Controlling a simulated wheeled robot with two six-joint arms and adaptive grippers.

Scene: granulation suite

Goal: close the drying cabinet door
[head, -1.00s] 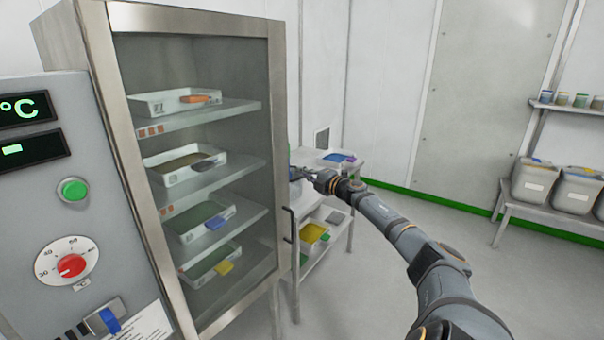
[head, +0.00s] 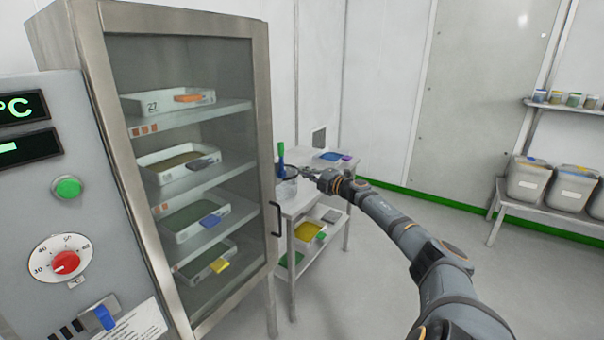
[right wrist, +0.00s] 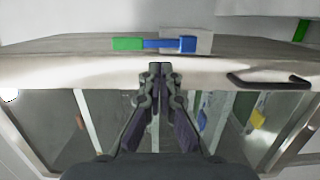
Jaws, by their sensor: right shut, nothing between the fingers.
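The drying cabinet (head: 65,70) stands at the left in the head view. Its glass door (head: 262,110) has a steel frame and a dark handle (head: 279,218) on the right side. The door looks flush or nearly flush with the cabinet; I cannot tell whether a thin gap is left. My right gripper (head: 308,174) is shut and empty, to the right of the door's handle-side edge. In the right wrist view its fingertips (right wrist: 160,68) overlap the door frame (right wrist: 60,73), with the handle (right wrist: 268,82) to the right; contact cannot be told. My left gripper is out of view.
Trays sit on shelves behind the glass. A control panel (head: 40,220) is at the near left. Bins (head: 528,182) sit on a rack at right. The floor between is clear.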

